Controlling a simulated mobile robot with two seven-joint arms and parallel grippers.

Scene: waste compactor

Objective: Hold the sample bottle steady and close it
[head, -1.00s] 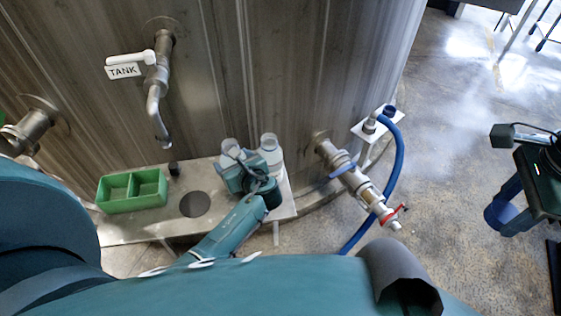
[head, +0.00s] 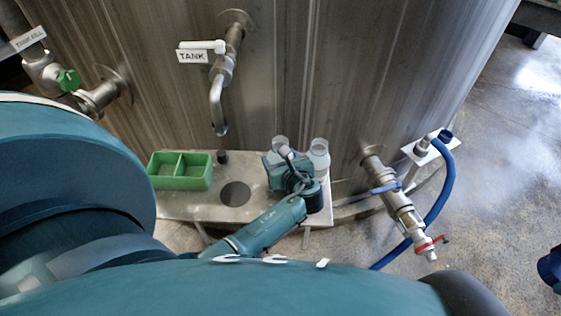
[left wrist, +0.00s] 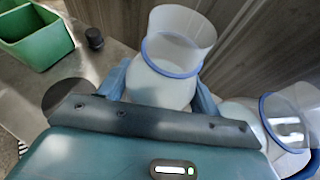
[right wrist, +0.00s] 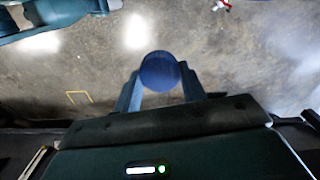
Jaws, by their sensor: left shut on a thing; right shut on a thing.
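The sample bottle (left wrist: 160,85) is white with a clear, open, wide mouth and a blue ring at its neck. It stands upright on the shelf in the left wrist view, and its top (head: 279,146) shows in the head view. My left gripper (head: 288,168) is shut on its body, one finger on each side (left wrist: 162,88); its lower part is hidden. My right gripper (right wrist: 161,88) is shut on a round blue cap (right wrist: 160,71), above bare floor and away from the bottle. Whether a dark blue piece at the head view's right edge belongs to it is unclear.
A second open bottle (head: 319,155) stands close to the right of the held one. The metal shelf (head: 180,208) also bears a green two-part tray (head: 180,183) and a small black piece (head: 222,156). A tank tap (head: 218,105) hangs above. A valve and blue hose (head: 440,195) are at right.

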